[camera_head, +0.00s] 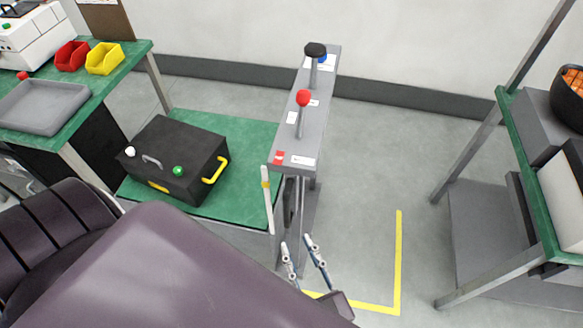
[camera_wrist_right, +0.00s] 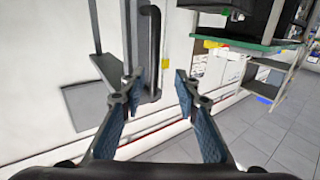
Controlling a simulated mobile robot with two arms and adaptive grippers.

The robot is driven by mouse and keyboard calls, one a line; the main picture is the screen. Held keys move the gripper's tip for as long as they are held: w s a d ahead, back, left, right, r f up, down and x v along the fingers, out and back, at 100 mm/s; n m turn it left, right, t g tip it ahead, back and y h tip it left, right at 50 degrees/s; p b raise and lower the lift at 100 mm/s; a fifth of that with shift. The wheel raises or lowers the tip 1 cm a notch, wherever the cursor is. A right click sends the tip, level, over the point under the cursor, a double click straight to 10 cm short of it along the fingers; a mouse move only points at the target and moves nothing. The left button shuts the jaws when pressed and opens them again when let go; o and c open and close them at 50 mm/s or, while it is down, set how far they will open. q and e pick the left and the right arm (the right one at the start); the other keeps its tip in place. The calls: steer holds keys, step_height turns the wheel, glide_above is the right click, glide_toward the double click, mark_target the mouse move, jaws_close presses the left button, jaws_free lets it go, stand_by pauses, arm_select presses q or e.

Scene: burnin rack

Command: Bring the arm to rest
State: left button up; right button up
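My right gripper (camera_head: 301,252) shows at the bottom middle of the head view, in front of the near end of a grey lever stand. Its two fingers are apart and nothing is between them. In the right wrist view the same gripper (camera_wrist_right: 160,90) has its fingers spread, with empty space between the tips. A dark upright handle (camera_wrist_right: 151,50) stands beyond the fingertips in that view; I cannot tell whether it is touched. My left gripper is in neither view. Large dark purple parts of my own body cover the lower left of the head view.
The grey lever stand (camera_head: 322,100) carries a red-knobbed lever (camera_head: 303,98) and a black-knobbed lever (camera_head: 315,50). A black box (camera_head: 180,150) with a yellow handle sits on a green surface. A green-topped bench (camera_head: 520,150) stands right. Floor between is clear, with a yellow line (camera_head: 398,265).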

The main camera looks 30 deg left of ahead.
steer(key=shift+v, duration=0.8)
steer(key=d+f+m+g+h, duration=0.1)
steer(key=d+f+m+h, duration=0.15)
steer(key=d+f, duration=0.65)
steer(key=d+f+m+g+h, duration=0.1)
steer(key=d+f+h, duration=0.4)
steer(key=f, duration=0.8)
steer(key=d+f+m+g+h, duration=0.1)
steer(key=d+f+h, duration=0.2)
steer(key=d+f, duration=0.65)
steer(key=s+d+f+m+g+h, duration=0.1)
steer(key=s+d+f+g, duration=0.1)
steer(key=s+d+f, duration=0.2)
steer(key=s+d+f+m+g+h, duration=0.1)
steer(key=s+d+f, duration=0.4)
steer(key=s, duration=0.5)
steer(key=s+d+f+m+g+h, duration=0.2)
steer(key=s+d+f+g, duration=0.1)
steer(key=s, duration=0.4)
step_height(320, 180, down, 2)
steer(key=shift+s+d+f+g, duration=0.15)
steer(key=shift+s+d+g, duration=0.15)
steer(key=shift+d, duration=0.45)
steer(key=shift+w, duration=0.15)
